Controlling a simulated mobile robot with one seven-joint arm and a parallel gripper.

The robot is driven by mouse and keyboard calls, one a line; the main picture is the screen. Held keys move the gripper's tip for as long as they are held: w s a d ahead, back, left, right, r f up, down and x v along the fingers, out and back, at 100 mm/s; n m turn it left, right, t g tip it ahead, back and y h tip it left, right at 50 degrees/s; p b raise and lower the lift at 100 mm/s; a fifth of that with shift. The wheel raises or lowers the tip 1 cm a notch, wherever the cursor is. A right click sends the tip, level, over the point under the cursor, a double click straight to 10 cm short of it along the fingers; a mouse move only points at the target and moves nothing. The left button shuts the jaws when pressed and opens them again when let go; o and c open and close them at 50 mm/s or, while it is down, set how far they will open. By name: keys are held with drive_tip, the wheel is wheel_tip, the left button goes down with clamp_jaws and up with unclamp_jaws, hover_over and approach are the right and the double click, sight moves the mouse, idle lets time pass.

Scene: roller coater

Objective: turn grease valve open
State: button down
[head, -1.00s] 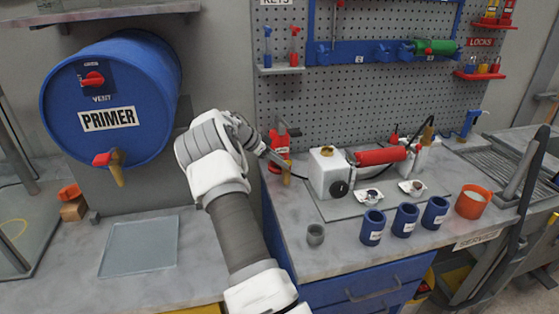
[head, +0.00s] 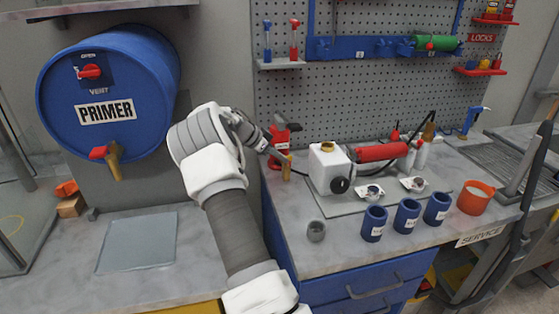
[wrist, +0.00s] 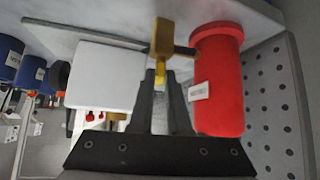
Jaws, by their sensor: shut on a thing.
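The grease valve is a brass fitting (wrist: 163,38) with a yellow handle (wrist: 158,76), on the side of a red cylinder (wrist: 217,85) with a white label. In the head view the red unit (head: 281,134) stands at the back left of the workbench, against the pegboard, partly hidden by my arm. My gripper (wrist: 161,76) has its two dark fingers close together around the yellow handle's end.
A white container (head: 327,168) stands close to the right of the red unit; it also shows beside the fingers in the wrist view (wrist: 104,76). A blue primer drum (head: 107,95) is at the left.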

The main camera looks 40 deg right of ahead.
drive_tip(key=n+t+b, duration=0.1)
drive_tip(key=b, duration=0.1)
drive_tip(key=n+b, duration=0.1)
drive_tip(key=b, duration=0.1)
drive_tip(key=shift+s+a+f+t, duration=0.1)
drive_tip(key=shift+s+f+t, duration=0.15)
drive_tip(key=shift+f+t, duration=0.15)
drive_tip(key=n+t+b, duration=0.1)
drive_tip(key=n+b, duration=0.1)
drive_tip(key=shift+s+b, duration=0.2)
drive_tip(key=shift+b, duration=0.1)
drive_tip(key=shift+s+r+n+t+b, duration=0.2)
drive_tip(key=shift+s+n+t+b, duration=0.05)
drive_tip(key=shift+n+t+b, duration=0.6)
drive_tip(key=n+t+y+p, duration=0.1)
drive_tip(key=n+p, duration=0.1)
drive_tip(key=p, duration=0.1)
drive_tip(key=s+d+n+t+y+p, duration=0.1)
drive_tip(key=n+t+p, duration=0.1)
drive_tip(key=n+p, duration=0.1)
drive_tip(key=n+t+y+p, duration=0.1)
drive_tip(key=n+t+p, duration=0.1)
drive_tip(key=n+p, duration=0.1)
drive_tip(key=shift+s+d+r+n+y+p, duration=0.2)
drive_tip(key=shift+r+n+y+p, duration=0.1)
drive_tip(key=shift+r+y, duration=0.1)
drive_tip(key=shift+f+n+t+y+p, duration=0.2)
drive_tip(key=shift+n+t+y+p, duration=0.2)
drive_tip(key=shift+p, duration=0.35)
